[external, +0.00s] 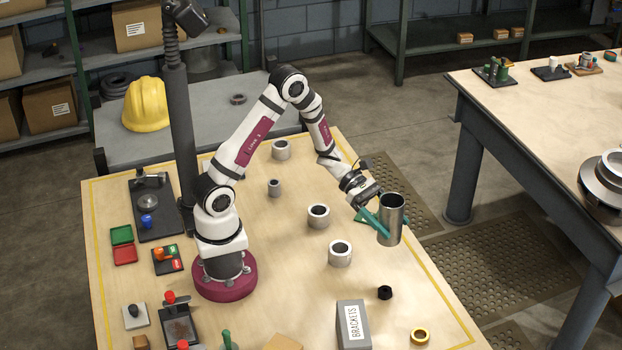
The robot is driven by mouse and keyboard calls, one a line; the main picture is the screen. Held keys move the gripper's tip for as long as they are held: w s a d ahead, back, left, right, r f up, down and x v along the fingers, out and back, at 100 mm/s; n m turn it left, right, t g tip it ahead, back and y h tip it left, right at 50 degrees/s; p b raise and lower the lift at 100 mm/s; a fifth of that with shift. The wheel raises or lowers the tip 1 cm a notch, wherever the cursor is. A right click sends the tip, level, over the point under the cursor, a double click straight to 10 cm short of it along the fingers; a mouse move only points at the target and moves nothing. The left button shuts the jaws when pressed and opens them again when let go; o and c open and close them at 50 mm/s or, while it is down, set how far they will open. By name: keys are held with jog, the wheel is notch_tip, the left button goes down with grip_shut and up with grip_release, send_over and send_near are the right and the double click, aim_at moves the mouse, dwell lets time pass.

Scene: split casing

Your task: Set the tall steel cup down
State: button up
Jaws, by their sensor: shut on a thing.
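The tall steel cup (391,212) is a shiny open cylinder, held upright at the right side of the wooden table in the external view. The cup appears to be near the table's right edge. I cannot tell whether its base touches anything.
Short grey rings (340,252) stand on the table (275,235), several in all. A grey box labelled BRACKETS (353,325), a black nut (385,292) and a brass ring (420,336) are near the front. A second bench (540,100) stands at the right, across a gap.

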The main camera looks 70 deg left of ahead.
jog(key=w+a+n+t+y, duration=0.3)
jog(key=a+n+t+y, duration=0.5)
jog(key=a, duration=1.3)
jog(key=shift+n+g, duration=0.4)
jog(key=shift+g, duration=0.1)
jog(key=shift+w+a+f, duration=0.2)
jog(key=shift+a+f, duration=1.6)
jog(key=shift+f, duration=0.1)
jog(key=shift+w+a+f, duration=0.25)
jog(key=shift+a+f, duration=1.6)
jog(key=shift+w+a+f, duration=0.2)
jog(key=shift+a+f, duration=1.6)
jog(key=shift+f, duration=0.1)
jog(key=shift+h, duration=0.3)
